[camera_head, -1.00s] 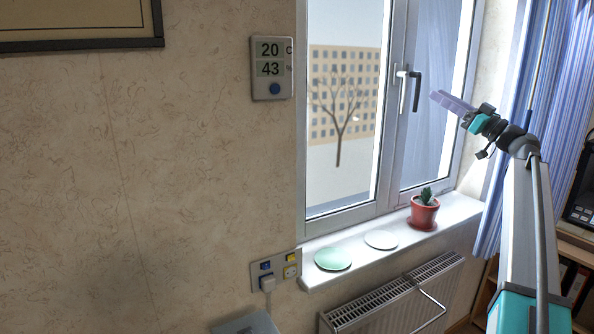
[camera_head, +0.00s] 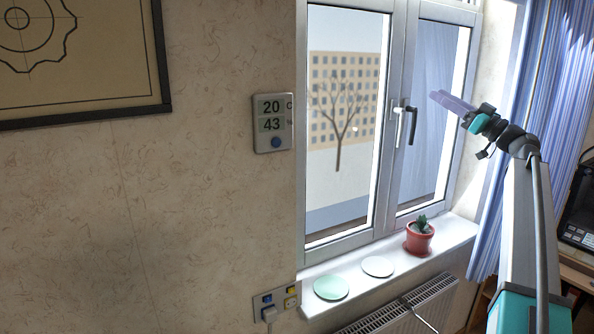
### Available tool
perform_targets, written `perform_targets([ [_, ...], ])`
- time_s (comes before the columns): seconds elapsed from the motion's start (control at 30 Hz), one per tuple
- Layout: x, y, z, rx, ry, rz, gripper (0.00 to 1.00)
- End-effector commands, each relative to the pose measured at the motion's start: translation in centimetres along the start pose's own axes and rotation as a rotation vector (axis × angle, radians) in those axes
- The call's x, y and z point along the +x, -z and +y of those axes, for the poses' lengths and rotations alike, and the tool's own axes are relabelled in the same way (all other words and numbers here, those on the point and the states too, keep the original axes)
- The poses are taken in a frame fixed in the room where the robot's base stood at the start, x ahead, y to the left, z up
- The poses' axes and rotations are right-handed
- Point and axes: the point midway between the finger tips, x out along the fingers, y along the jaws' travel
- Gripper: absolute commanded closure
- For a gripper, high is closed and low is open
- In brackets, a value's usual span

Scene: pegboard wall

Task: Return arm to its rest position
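My arm rises along the right side of the view, with its upper link upright and its wrist bent over to the left. My gripper (camera_head: 449,101) points left and a little up, its purple fingers in front of the right window pane. The fingers overlap from this angle, so I cannot tell whether they are apart or together. I see no object held at the fingertips. The grey and black window handles (camera_head: 405,124) are left of the fingertips in the picture; the distance in depth is unclear.
A potted cactus (camera_head: 419,236), a white disc (camera_head: 378,266) and a green disc (camera_head: 331,287) are on the window sill (camera_head: 442,243). A blue striped curtain (camera_head: 548,110) hangs behind my arm. A thermometer display (camera_head: 273,122) and a framed drawing (camera_head: 80,115) are on the wall.

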Motion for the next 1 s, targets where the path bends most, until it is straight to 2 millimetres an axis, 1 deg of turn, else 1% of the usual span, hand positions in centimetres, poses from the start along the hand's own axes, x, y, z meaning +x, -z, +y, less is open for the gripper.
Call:
perform_targets([
  [0.03,0.2,0.5,0.0,0.0,0.0,0.0,0.68],
  [0.23,0.7,1.5,0.0,0.0,0.0,0.0,0.68],
  [0.73,1.1,2.7,0.1,0.0,0.0,0.0,0.68],
  [1.0,1.1,2.5,0.1,0.0,0.0,0.0,0.68],
])
